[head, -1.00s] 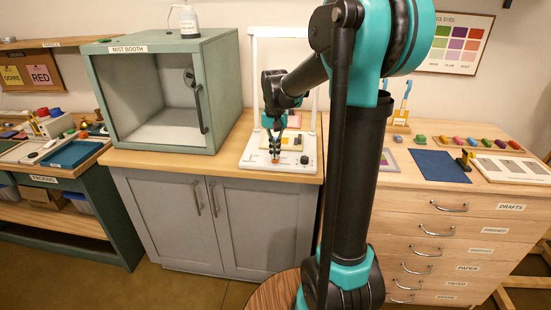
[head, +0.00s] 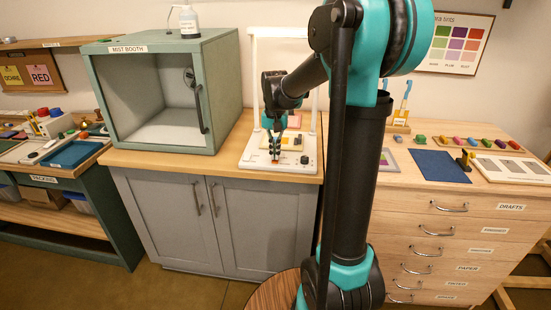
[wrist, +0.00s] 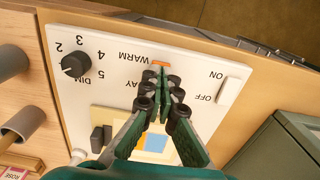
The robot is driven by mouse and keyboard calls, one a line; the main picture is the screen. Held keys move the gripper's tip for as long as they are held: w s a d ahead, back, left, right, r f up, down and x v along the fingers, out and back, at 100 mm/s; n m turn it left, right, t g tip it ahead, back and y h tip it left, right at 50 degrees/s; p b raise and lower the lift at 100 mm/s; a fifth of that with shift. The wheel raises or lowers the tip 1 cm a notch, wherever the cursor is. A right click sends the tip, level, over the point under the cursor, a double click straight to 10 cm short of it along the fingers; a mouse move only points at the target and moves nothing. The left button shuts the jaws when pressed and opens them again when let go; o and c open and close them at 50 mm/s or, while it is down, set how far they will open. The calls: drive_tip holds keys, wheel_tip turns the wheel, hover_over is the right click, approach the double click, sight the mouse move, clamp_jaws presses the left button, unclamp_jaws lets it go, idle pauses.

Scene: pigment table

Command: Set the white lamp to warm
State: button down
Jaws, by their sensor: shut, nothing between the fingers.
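The white lamp (head: 251,75) stands on the counter, its frame rising behind a flat white base (wrist: 215,63). In the wrist view the base's lettering is upside down. An orange piece (wrist: 161,64) lies beside the word WARM, just beyond my fingertips. The word DAY is partly covered by my gripper. My gripper (wrist: 163,96) is shut and empty, with its tips over the base close to the orange piece; I cannot tell whether they touch it. In the head view my gripper (head: 275,154) points down at the front of the base.
A black dim knob (wrist: 75,65) with numbers is on one side of WARM, an on/off rocker (wrist: 229,90) on the other. The green mist booth (head: 223,85) stands directly left of the lamp. A chest of drawers (head: 450,235) is to the right.

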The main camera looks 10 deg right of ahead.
drive_tip(key=shift+r, duration=3.15)
drive_tip(key=s+d+f+n+t, duration=0.1)
drive_tip(key=s+d+f+t, duration=0.1)
drive_tip(key=s+f, duration=0.7)
drive_tip(key=s+d+f+n+t, duration=0.2)
drive_tip(key=s+f, duration=0.7)
drive_tip(key=s, duration=0.4)
drive_tip(key=shift+n, duration=0.3)
drive_tip(key=c, duration=2.2)
unclamp_jaws()
